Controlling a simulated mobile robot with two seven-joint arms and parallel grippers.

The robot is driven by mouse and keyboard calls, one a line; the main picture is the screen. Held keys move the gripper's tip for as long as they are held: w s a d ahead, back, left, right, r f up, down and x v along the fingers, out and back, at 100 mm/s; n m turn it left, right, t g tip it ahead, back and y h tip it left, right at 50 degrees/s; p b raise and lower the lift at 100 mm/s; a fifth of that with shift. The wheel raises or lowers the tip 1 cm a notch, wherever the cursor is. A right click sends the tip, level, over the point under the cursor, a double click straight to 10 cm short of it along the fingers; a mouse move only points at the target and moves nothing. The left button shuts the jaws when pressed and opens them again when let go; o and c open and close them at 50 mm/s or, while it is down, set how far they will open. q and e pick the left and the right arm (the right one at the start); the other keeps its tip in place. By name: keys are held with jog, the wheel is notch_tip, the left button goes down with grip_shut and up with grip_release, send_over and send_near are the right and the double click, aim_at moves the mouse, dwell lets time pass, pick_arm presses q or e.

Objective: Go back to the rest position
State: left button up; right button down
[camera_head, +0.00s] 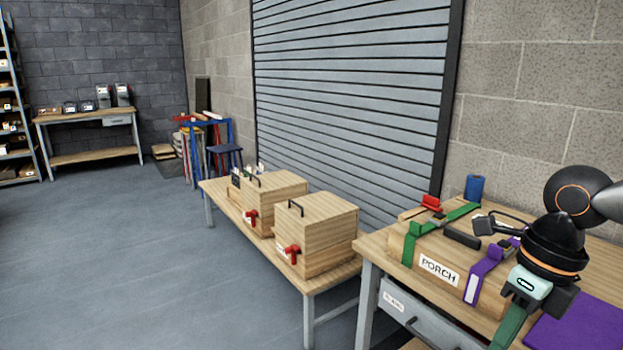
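My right arm comes in from the right edge, and its dark lower end, my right gripper (545,292), is low over the right workbench. Its fingers are not clear against the dark parts around them. A pale teal piece and a green strap (510,327) show right beside it; I cannot tell whether it touches or holds them. A wooden crate labelled PORCH (438,270) lies on the bench beside the gripper, with a green strap (410,244) and a purple strap (483,276) around it. My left gripper is not in view.
The right workbench (368,268) has a drawer, a blue roll (474,187) and a purple mat (580,325). Two wooden boxes with red latches (316,235) stand on a lower table (325,277). Open floor (120,260) lies at the left.

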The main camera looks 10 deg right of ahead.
jog(key=w+a+f+m+t+y, duration=0.2)
jog(key=w+f+m+t+y, duration=0.5)
jog(key=m+y, duration=0.3)
jog(key=s+d+f+m+t+h+p, duration=0.1)
jog(key=d+f+m+t+h, duration=0.2)
jog(key=f+m, duration=0.45)
jog(key=f+m+t+h, duration=0.2)
jog(key=f+m+t, duration=0.2)
jog(key=f+m, duration=0.3)
jog(key=s+a+f+m+g+h, duration=0.2)
jog(key=s+a+f+m, duration=0.4)
jog(key=f+m, duration=0.1)
jog(key=s+a+f+m+g+h, duration=0.2)
jog(key=s+a+f+m, duration=0.4)
jog(key=f, duration=0.4)
jog(key=shift+s+a+f+m+g+h+p, duration=0.2)
jog(key=shift+s+a+m+g+h+p, duration=0.15)
jog(key=shift+s+m+g, duration=0.3)
jog(key=shift+s+d+t, duration=0.1)
jog(key=shift+t, duration=0.15)
